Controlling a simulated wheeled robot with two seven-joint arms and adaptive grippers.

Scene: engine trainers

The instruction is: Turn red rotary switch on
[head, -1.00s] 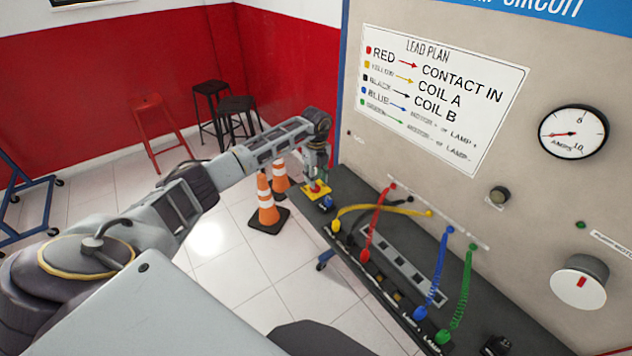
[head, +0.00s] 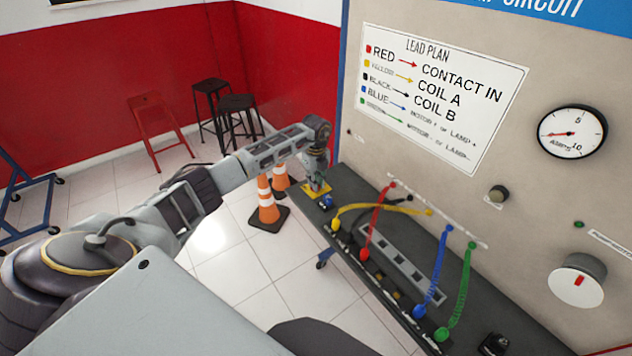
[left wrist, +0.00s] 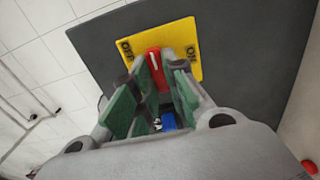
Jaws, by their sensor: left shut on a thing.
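The red rotary switch (left wrist: 154,66) sits on a yellow plate (left wrist: 179,42) with "OFF" at its left and "ON" at its right in the left wrist view. Its handle, with a white mark, stands nearly upright in that picture, between the two labels. My left gripper (left wrist: 152,95) is shut on the switch, with its green pads on either side of it. In the head view, my left gripper (head: 317,184) points down over the yellow plate (head: 325,198) at the bench's far end and hides the switch. My right gripper is not in view.
Coloured leads, such as the yellow one (head: 375,206), run between the dark bench (head: 362,187) and the upright panel (head: 430,180). Orange cones (head: 267,205) stand on the floor beside the bench.

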